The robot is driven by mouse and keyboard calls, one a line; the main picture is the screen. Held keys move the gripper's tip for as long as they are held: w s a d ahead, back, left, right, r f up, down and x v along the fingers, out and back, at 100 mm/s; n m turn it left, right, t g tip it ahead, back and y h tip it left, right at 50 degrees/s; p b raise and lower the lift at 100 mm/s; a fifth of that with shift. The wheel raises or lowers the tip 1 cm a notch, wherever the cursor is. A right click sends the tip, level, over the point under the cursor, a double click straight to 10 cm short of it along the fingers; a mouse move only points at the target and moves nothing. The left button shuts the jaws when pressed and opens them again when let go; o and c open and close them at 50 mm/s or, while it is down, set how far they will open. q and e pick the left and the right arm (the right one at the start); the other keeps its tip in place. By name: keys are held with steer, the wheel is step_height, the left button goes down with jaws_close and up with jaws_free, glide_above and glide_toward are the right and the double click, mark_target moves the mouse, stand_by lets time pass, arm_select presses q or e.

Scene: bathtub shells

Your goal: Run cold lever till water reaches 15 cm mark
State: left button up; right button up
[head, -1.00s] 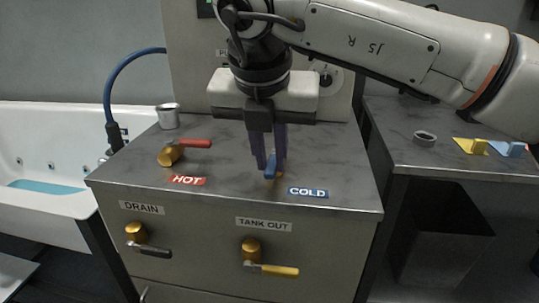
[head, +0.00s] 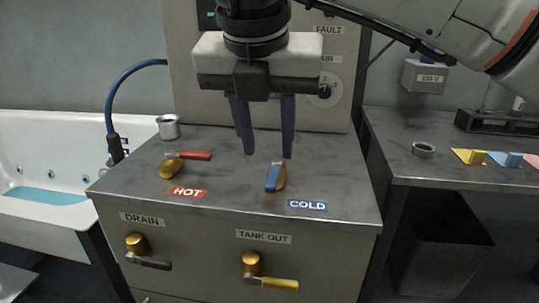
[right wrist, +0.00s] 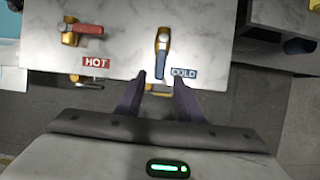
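The cold lever (head: 275,178) is a blue handle on a brass valve, on the metal counter beside the COLD label (head: 307,205). Its handle points toward the counter's front. It also shows in the right wrist view (right wrist: 162,42). My right gripper (head: 266,155) is open and empty above and behind the lever, apart from it. The bathtub (head: 60,130) is at the left with a shallow layer of blue water (head: 45,196). No 15 cm mark can be made out. My left gripper is not in view.
The red hot lever (head: 190,156) is left of the cold one, with a metal cup (head: 168,127) behind it. The drain lever (head: 150,262) and yellow tank out lever (head: 275,283) are on the front panel. A side table (head: 400,170) stands at the right.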

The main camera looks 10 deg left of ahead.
steer(key=shift+v, duration=1.7)
stand_by(6.3)
